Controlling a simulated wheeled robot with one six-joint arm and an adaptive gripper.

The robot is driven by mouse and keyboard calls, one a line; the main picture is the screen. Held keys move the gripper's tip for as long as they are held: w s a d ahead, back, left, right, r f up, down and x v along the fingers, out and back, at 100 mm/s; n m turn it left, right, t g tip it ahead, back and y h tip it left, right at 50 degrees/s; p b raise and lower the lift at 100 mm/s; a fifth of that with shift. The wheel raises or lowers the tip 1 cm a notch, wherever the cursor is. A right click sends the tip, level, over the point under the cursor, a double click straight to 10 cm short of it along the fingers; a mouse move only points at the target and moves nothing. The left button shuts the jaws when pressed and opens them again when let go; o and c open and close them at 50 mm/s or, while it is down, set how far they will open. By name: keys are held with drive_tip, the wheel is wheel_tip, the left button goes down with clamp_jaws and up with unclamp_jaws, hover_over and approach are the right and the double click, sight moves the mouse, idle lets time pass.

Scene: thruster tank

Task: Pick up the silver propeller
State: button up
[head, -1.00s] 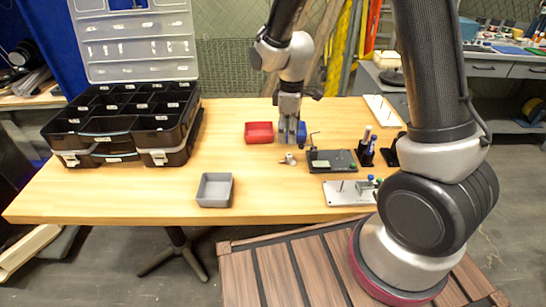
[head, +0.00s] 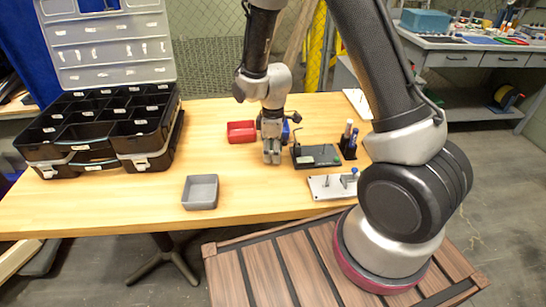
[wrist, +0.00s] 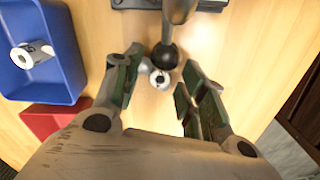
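The silver propeller (wrist: 160,77) lies on the wooden table. In the wrist view it is small, with a round hub and a dark hole, and sits between my fingertips. My gripper (wrist: 162,65) is open, with one finger on each side of the propeller and apart from it. In the head view my gripper (head: 272,159) points down close to the table and hides the propeller. I cannot tell the exact height of the fingertips above the table.
A dark ball on a grey post (wrist: 172,40) stands close beyond the propeller. A black plate (head: 318,155) lies to the right. A grey tray (head: 200,192) sits front left, with clear table around.

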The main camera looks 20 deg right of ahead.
clamp_jaws()
drive_tip(key=shift+r, duration=0.1)
wheel_tip(320, 180, up, 10)
idle(0.6)
